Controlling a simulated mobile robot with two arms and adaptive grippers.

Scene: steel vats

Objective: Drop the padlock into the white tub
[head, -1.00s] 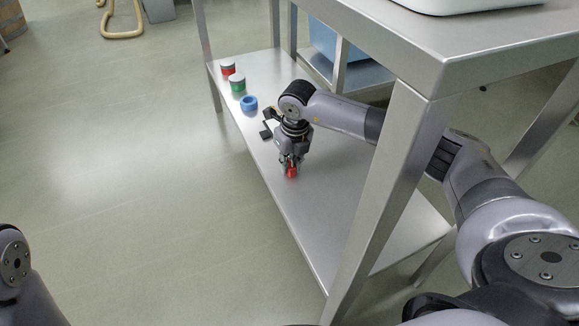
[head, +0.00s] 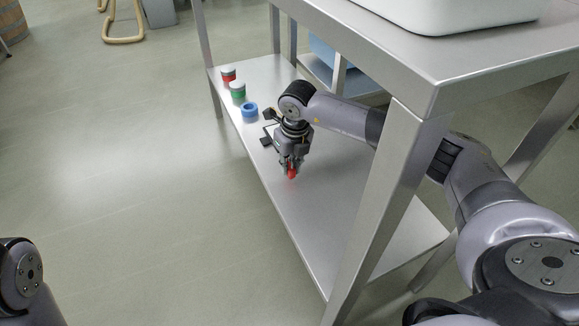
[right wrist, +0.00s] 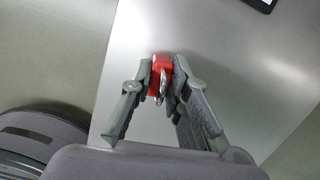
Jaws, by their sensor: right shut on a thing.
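The red padlock (head: 292,174) is low over the steel lower shelf, between the fingertips of my right gripper (head: 291,166). In the right wrist view the padlock (right wrist: 161,66) shows its red body and metal shackle, and my right gripper (right wrist: 162,84) is shut on it. I cannot tell whether the padlock still touches the shelf. The white tub (head: 450,17) stands on the table top at the upper right, cut off by the picture edge, so its inside is hidden. Of my left arm only a link shows at the lower left; its gripper is out of view.
The table leg (head: 385,195) and table top (head: 480,62) are close to my right arm. Open floor lies left.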

